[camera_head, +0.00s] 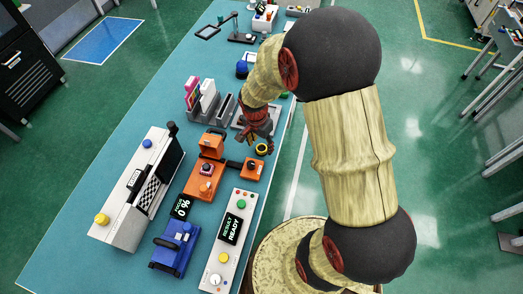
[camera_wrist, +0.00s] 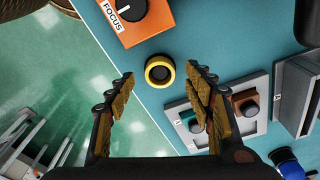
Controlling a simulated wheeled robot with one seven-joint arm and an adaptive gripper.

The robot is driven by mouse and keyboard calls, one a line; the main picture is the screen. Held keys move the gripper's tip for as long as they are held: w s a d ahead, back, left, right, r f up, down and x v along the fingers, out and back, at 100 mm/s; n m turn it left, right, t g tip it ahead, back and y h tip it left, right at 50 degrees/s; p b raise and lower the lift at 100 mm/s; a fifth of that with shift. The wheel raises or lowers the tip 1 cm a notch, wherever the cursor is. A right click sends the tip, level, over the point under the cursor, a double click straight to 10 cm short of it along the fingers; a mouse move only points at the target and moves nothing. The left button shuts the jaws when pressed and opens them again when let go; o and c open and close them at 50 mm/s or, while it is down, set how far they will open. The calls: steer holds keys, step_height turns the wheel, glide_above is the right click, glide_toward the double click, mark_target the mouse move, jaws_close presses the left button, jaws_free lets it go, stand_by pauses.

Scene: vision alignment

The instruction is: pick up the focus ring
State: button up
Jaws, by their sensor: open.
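The focus ring, a small yellow ring with a black middle (camera_wrist: 160,85), lies on the blue-green table near its edge in the wrist view. It also shows in the head view (camera_head: 262,150), just below my gripper. My gripper (camera_wrist: 158,92) is open and empty. Its two fingers spread to the left and right of the ring in the picture, with the ring beyond the fingertips. I see no contact. An orange box labelled FOCUS with a black knob (camera_wrist: 140,22) sits close by, and it also shows in the head view (camera_head: 251,168).
A grey tray (camera_wrist: 253,128) with several small blocks lies right of my gripper. An orange stand (camera_head: 206,180), a blue device (camera_head: 173,249), a white panel reading RESULT READY (camera_head: 231,240) and a large white machine (camera_head: 136,190) stand on the table. The table edge runs close to the ring.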

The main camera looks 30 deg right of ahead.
steer(key=shift+w+d+f, duration=0.1)
steer(key=shift+f, duration=0.8)
steer(key=shift+r, duration=0.1)
steer(key=shift+c, duration=0.5)
steer(key=c, duration=0.9)
